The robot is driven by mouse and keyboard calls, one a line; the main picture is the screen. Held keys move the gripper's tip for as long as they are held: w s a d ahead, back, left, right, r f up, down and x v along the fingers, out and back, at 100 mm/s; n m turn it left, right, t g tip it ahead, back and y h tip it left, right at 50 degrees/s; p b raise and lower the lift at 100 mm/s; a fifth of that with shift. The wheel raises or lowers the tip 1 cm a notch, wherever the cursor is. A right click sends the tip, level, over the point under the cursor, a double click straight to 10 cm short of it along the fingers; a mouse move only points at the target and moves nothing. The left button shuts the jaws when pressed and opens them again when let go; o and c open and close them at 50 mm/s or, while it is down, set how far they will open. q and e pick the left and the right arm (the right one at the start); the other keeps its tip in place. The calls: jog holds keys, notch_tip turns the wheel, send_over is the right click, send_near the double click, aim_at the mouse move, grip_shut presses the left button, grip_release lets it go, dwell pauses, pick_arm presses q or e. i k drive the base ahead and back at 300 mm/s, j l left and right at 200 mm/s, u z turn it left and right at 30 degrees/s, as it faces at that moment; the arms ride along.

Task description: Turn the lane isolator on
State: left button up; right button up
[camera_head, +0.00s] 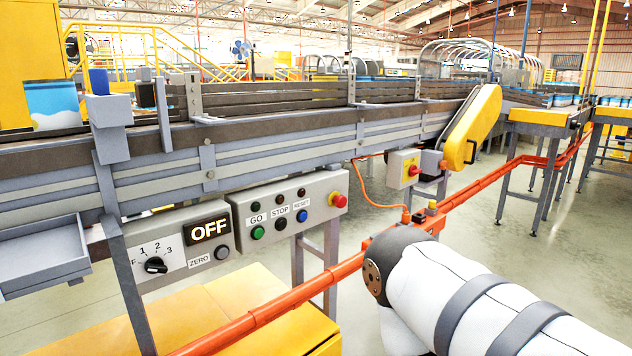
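A grey box with a yellow plate and a red rotary knob (412,170), which looks like the lane isolator, is mounted below the conveyor near the yellow belt guard. The knob's exact angle is too small to tell. My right arm comes in from the lower right and its dark joint is below and in front of this box, apart from it. No gripper fingers show. My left arm and gripper are not in view. A control panel hangs at the left with a lit display (209,229) reading OFF.
The panel carries a black selector dial (155,265), GO, STOP and RESET buttons and a red mushroom button (339,200). An orange rail (290,299) runs diagonally across the front. A yellow platform (225,312) lies at the lower left. Open floor shows at the right.

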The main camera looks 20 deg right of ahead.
aim_at(413, 171)
jog(key=z, duration=1.4)
